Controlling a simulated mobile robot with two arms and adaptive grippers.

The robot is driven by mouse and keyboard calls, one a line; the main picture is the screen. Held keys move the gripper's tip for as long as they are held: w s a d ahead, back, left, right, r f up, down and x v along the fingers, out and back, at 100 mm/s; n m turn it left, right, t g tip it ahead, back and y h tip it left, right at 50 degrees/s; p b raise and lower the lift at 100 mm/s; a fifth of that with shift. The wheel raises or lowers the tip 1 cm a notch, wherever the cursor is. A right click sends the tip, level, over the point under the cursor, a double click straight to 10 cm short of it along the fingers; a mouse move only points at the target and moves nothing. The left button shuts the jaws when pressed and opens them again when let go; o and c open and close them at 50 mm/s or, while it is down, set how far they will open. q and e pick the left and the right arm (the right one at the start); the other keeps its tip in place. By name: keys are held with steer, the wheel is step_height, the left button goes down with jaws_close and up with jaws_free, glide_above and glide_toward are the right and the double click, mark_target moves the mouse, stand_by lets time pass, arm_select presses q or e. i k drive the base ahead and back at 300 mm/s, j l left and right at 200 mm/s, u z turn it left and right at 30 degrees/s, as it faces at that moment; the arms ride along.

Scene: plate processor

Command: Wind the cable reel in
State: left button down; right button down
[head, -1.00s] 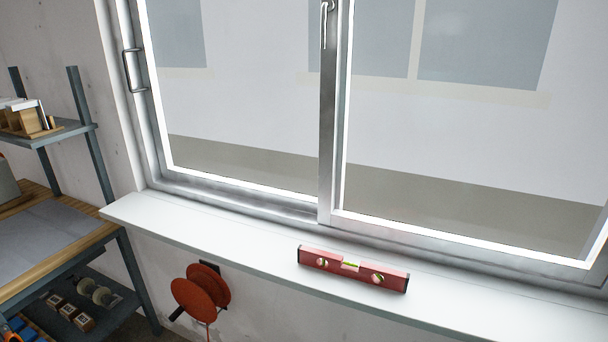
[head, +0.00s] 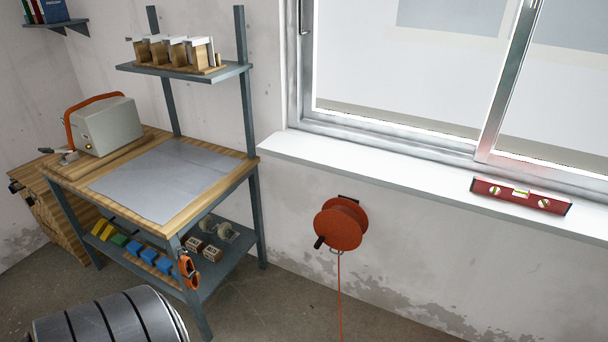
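The orange cable reel (head: 338,229) is mounted on the wall below the window sill, right of the workbench. A black crank handle (head: 319,242) sticks out at its lower left. An orange cable (head: 340,300) hangs from the reel straight down past the bottom edge of the picture, so its far end is hidden. Neither of my grippers is in view.
A workbench (head: 245,167) with a grey mat and a beige machine (head: 107,127) stands left of the reel. A dark ribbed drum (head: 110,318) is at the lower left. A red spirit level (head: 521,194) lies on the white sill (head: 400,178). The floor around the cable looks clear.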

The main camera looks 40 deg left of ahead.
mark_target(341, 224)
steer(key=j, duration=0.4)
steer(key=k+j+z, duration=0.1)
steer(key=j, duration=0.35)
steer(key=k+j, duration=0.15)
steer(key=j, duration=0.65)
steer(key=k+j+z, duration=0.1)
steer(key=j, duration=0.3)
steer(key=k+j, duration=0.15)
steer(key=j, duration=0.25)
steer(key=k+j+z, duration=0.1)
steer(key=j, duration=0.3)
steer(key=k+j, duration=0.1)
steer(key=j, duration=0.3)
steer(key=j+z, duration=0.15)
steer(key=j, duration=1)
steer(key=z, duration=1.25)
